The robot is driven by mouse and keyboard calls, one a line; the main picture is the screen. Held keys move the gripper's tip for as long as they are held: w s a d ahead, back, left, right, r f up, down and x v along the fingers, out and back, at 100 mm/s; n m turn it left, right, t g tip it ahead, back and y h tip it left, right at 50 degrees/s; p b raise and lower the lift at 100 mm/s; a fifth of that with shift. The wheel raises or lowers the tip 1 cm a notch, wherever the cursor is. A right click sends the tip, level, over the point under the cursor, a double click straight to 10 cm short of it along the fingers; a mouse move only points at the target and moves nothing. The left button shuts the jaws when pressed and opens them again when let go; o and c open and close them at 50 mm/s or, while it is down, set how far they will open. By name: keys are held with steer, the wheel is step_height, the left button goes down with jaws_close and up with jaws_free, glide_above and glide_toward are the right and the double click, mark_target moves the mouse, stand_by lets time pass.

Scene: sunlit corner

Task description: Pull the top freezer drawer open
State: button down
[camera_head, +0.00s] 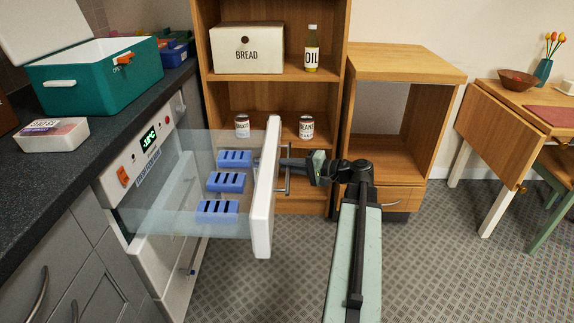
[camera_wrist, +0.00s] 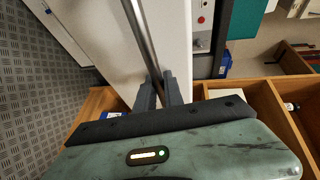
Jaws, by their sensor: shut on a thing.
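The top freezer drawer (camera_head: 264,205) is pulled well out of the white freezer (camera_head: 165,170). Its clear side wall shows, and several blue trays (camera_head: 226,182) lie inside it. My gripper (camera_head: 287,165) is at the drawer's front and is shut on its metal bar handle (camera_head: 288,182). In the wrist view, the fingers (camera_wrist: 163,88) close around the handle bar (camera_wrist: 142,38), with the white drawer front (camera_wrist: 105,40) behind. The freezer's lower drawer front, under the open drawer, appears closed.
A dark counter (camera_head: 75,165) above the freezer holds a teal cool box (camera_head: 90,85) and a white box (camera_head: 52,135). A wooden shelf (camera_head: 270,93) with a bread box and cans stands behind the drawer. A wooden cabinet (camera_head: 410,65) and a table are to the right. Grey floor is clear in front.

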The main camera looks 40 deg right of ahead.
steer(key=shift+w+r, duration=0.1)
steer(key=shift+w, duration=0.05)
steer(key=c, duration=1.5)
jaws_free()
steer(key=shift+a, duration=0.15)
steer(key=shift+o, duration=0.2)
steer(key=shift+a, duration=0.1)
steer(key=p+v, duration=0.1)
steer(key=v, duration=0.6)
steer(key=shift+s+d, duration=0.3)
